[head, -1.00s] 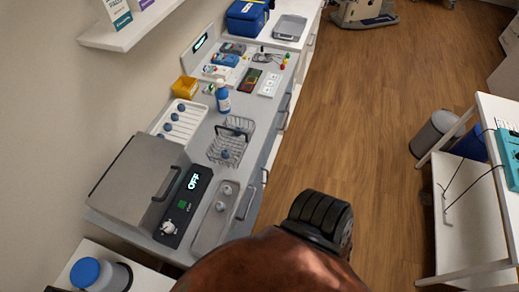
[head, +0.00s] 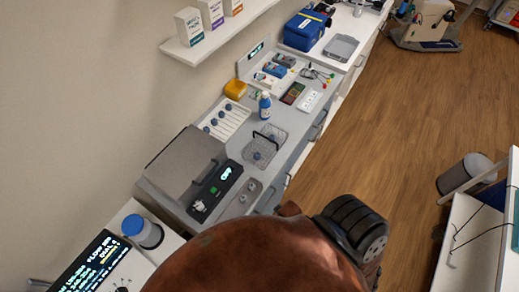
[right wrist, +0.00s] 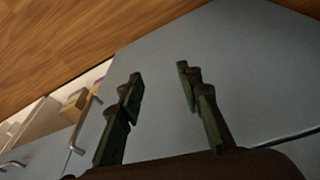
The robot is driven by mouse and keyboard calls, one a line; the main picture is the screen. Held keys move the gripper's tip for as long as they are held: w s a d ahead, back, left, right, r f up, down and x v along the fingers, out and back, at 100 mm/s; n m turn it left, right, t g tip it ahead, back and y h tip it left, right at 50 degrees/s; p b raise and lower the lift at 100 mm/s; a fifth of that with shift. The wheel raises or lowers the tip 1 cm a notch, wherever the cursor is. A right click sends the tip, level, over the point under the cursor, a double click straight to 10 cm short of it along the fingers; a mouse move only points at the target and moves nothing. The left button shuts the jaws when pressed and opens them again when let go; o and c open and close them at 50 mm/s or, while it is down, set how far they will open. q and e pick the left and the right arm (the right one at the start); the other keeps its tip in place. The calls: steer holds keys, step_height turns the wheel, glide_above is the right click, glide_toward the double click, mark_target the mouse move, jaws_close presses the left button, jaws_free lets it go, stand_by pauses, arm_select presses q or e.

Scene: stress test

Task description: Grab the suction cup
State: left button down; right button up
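Small blue bulbs that look like suction cups lie in several places in the head view. I cannot tell which is the suction cup meant. My right gripper (right wrist: 158,72) shows in the right wrist view, open and empty, its two dark green fingers apart in front of a plain grey panel. My left gripper is not in view.
A lidded grey device (head: 187,165) with a lit control panel stands left of the metal tray. A blue-capped jar (head: 146,233) and a screen (head: 90,262) are nearer. A blue-capped bottle (head: 265,105) stands behind the basket. Wooden floor (head: 380,140) lies open to the right.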

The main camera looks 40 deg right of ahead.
steer(key=w+a+r+t+p, duration=0.1)
steer(key=w+r+p, duration=0.15)
steer(key=r, duration=0.85)
steer(key=w+r+n+p, duration=0.1)
steer(key=r+p, duration=0.3)
steer(key=r, duration=0.8)
steer(key=w+a+r+t+p, duration=0.1)
steer(key=w+r+p, duration=0.15)
steer(key=r, duration=0.85)
steer(key=w+a+r+n+y+p, duration=0.15)
steer(key=w+a+n+y, duration=0.3)
steer(key=w+a, duration=0.45)
steer(key=h, duration=0.2)
glide_toward(258, 154)
steer(key=w+f, duration=0.1)
steer(key=f, duration=0.1)
steer(key=shift+g, duration=0.4)
steer(key=x, duration=0.2)
steer(key=p+x, duration=0.1)
steer(key=x, duration=0.4)
steer(key=shift+w+a+r+p, duration=0.15)
steer(key=shift+w+a+p, duration=0.1)
steer(key=shift+p, duration=0.1)
steer(key=shift+s, duration=0.1)
steer(key=shift+c, duration=0.2)
